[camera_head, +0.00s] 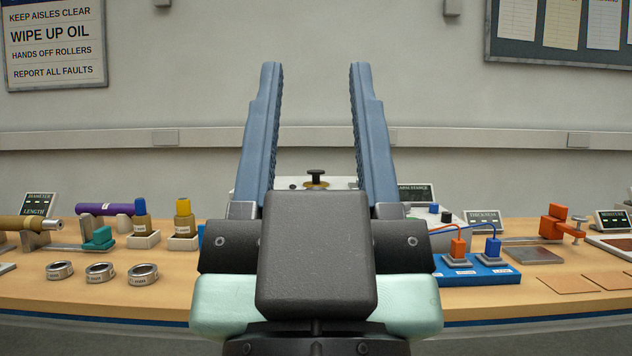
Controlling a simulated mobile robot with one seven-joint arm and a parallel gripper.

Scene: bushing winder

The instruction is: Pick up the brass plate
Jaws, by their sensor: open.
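My gripper (314,75) is in the middle of the view, its two blue ribbed fingers pointing up and standing wide apart. It is open, with nothing between the fingertips. Beyond it, low between the fingers, a small brass-coloured round piece with a black knob (316,182) stands on a white surface; I cannot tell whether it is the brass plate. A flat grey metal plate (535,256) lies on the bench at the right. Thin brown sheets (563,283) lie to its right, nearer the front. My gripper's body hides the middle of the bench.
The wooden bench (200,291) runs across the view. Metal rings (100,272), bottles (184,218), a purple roll (104,209) and a teal block (99,238) stand left.

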